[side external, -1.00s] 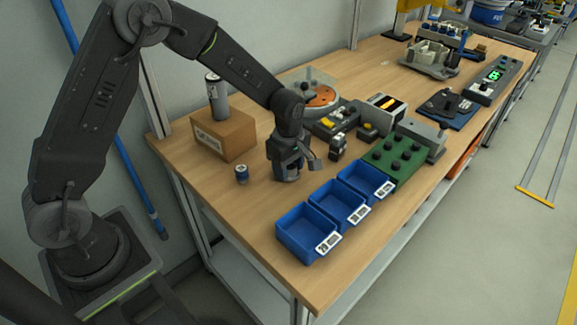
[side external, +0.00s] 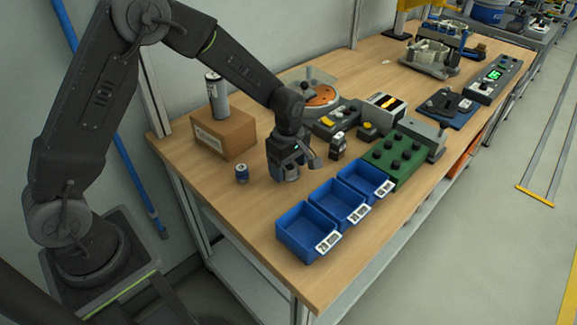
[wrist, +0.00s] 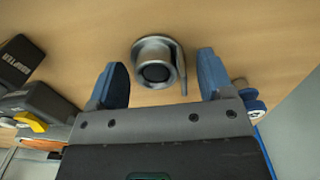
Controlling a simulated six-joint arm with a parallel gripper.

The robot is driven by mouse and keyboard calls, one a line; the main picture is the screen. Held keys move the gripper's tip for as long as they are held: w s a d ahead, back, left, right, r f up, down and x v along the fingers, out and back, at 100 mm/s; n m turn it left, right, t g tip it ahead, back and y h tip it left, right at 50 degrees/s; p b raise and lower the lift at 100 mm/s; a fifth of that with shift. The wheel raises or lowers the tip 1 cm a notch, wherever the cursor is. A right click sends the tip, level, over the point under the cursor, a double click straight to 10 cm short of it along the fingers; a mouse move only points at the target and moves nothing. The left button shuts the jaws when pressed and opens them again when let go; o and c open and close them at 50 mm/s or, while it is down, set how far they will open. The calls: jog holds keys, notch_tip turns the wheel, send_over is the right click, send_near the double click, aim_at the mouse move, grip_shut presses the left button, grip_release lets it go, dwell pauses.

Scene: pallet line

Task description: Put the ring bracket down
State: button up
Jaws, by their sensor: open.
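The ring bracket (wrist: 157,62) is a grey metal ring with a dark centre and a thin flat edge. In the wrist view it is on the wooden table top, between my two blue fingertips, with bare wood visible on both sides of it. My gripper (wrist: 160,78) is open, its fingers apart from the bracket. In the side view my gripper (side external: 286,174) is low over the table, behind the blue bins, and mostly hides the bracket.
Three blue bins (side external: 306,232) line the front edge. A dark block (side external: 338,146) is close on the right, near a green knobbed fixture (side external: 396,158).

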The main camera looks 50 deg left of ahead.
aim_at(289, 168)
jog(key=s+r+m+t, duration=0.1)
jog(key=s+r+m, duration=0.15)
jog(key=r, duration=0.65)
jog(key=s+r+m+t, duration=0.1)
jog(key=s+r+m, duration=0.15)
jog(key=r, duration=0.65)
jog(key=s+r+m+t, duration=0.1)
jog(key=s+r+m, duration=0.1)
jog(key=s+m, duration=0.4)
jog(key=s+a+r+m+t, duration=0.1)
jog(key=s+r+m+t, duration=0.1)
jog(key=s+m, duration=0.5)
jog(key=s, duration=0.6)
jog(key=shift+s+a+r+t, duration=0.15)
jog(key=shift+r+t, duration=0.15)
